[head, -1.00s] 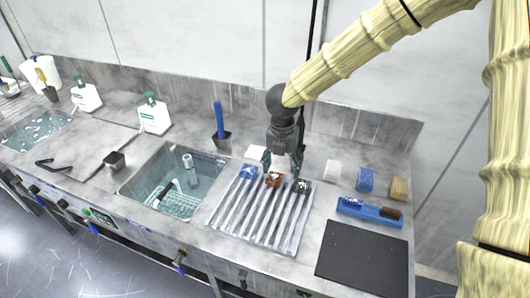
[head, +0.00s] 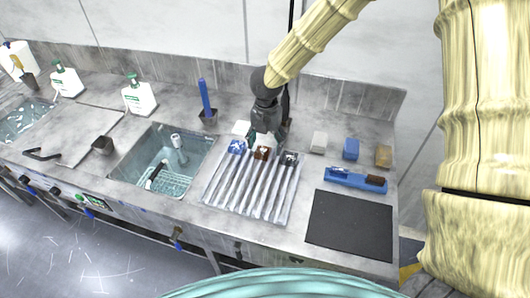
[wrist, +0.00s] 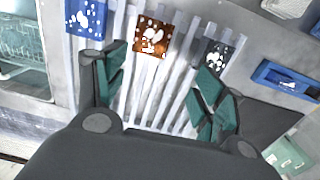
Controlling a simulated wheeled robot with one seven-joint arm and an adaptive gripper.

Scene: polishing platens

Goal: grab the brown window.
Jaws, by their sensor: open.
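The brown window (head: 262,153) is a small brown square with white specks. It lies on the ribbed rack (head: 250,198), between a blue square (head: 237,147) and a dark grey one (head: 288,158). In the wrist view the brown window (wrist: 153,37) lies ahead of and between my fingers, nearer the left one. My gripper (head: 265,138) is above the far end of the rack, close to the brown window. In the wrist view my gripper (wrist: 165,85) has its green-padded fingers spread wide, with nothing between the pads.
A sink (head: 135,182) opens left of the rack. A blue tray (head: 345,180) with a brown brush and a black mat (head: 350,228) lie to the right. White, blue and tan blocks stand behind the tray. A blue-handled tool in a holder (head: 207,112) stands behind the sink.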

